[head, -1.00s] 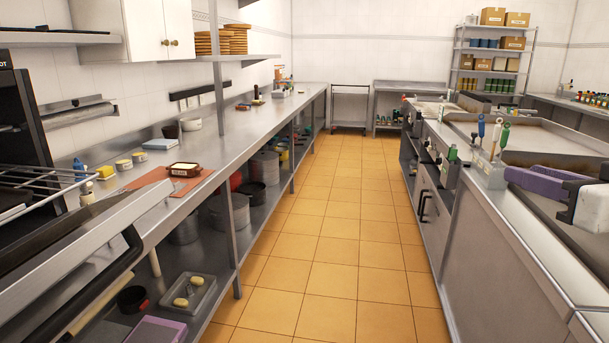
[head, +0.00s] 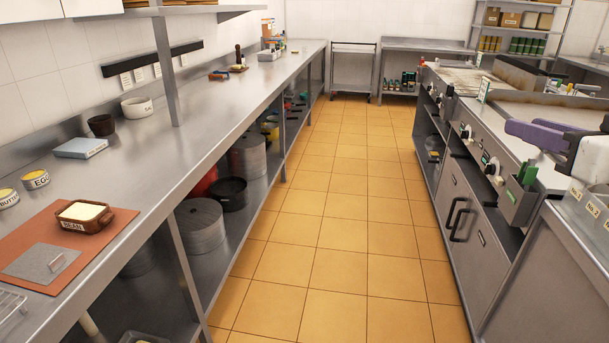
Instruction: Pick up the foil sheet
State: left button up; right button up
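A flat grey square with a small raised tab (head: 45,263) lies on a reddish-brown mat (head: 105,222) on the left counter; it may be the foil sheet, but I cannot be sure. A brown dish labelled BEAN (head: 84,216) stands beside it on the mat. My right gripper (head: 538,140), purple and white, reaches in from the right edge over the right-hand counter, far from the mat. It is partly cut off, and its finger gap is not clear. My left gripper is not in view.
Pots (head: 201,226) sit on the shelf below. A green-topped holder (head: 520,195) is on the right counter's front. The tiled aisle (head: 340,230) is clear.

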aim_at(42, 264)
jog(key=i, duration=3)
jog(key=u, duration=3.9)
jog(key=i, duration=0.5)
jog(key=u, duration=0.05)
